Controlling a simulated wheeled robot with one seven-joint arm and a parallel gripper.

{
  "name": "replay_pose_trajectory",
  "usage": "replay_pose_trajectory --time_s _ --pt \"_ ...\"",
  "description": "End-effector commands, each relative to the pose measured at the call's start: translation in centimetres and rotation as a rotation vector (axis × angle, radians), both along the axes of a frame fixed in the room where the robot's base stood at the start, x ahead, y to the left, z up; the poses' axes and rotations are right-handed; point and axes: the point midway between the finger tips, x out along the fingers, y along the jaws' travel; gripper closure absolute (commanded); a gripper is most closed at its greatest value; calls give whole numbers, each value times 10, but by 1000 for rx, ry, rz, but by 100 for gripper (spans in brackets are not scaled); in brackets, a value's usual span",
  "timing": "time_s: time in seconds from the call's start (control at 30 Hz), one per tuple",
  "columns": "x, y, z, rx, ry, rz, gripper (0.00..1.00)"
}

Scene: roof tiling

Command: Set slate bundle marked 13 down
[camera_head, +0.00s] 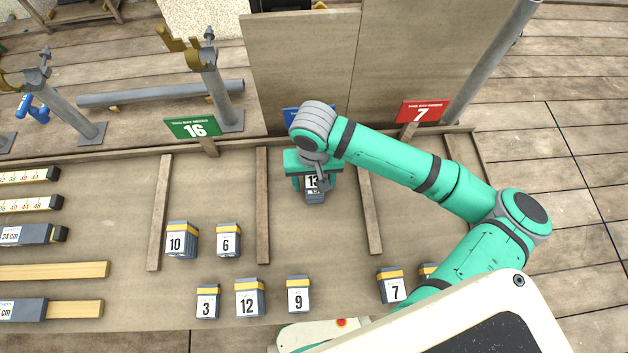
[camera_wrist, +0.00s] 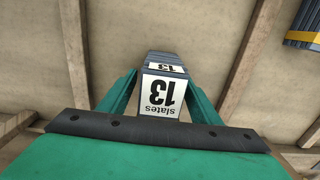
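The slate bundle marked 13 (camera_head: 315,196) is dark grey-blue with a white label, in the middle bay of the board, between two wooden battens. My gripper (camera_head: 314,183) is over it, with a teal finger on each side. In the wrist view the bundle (camera_wrist: 162,95) sits between the finger ends of my gripper (camera_wrist: 161,82), which look closed against its sides. Its label appears upside down there. I cannot tell whether its underside touches the board. A blue sign (camera_head: 293,113) behind this bay is mostly hidden by my arm.
A green sign 16 (camera_head: 194,128) heads the left bay and a red sign 7 (camera_head: 421,111) the right. Bundles 10 (camera_head: 181,241) and 6 (camera_head: 228,241) stand in the left bay. Bundles 3, 12, 9 (camera_head: 298,295) and 7 (camera_head: 391,287) line the front. Bare board surrounds bundle 13.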

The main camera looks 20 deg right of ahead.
Motion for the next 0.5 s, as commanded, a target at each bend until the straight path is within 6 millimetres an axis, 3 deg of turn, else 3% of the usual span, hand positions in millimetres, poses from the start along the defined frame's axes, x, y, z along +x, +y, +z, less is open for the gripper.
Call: replay_pose_trajectory --time_s 0.27,0.5 --pt "0 -1 15 -1 -2 -1 42" --pt "1 0 61 -3 -2 2 42"
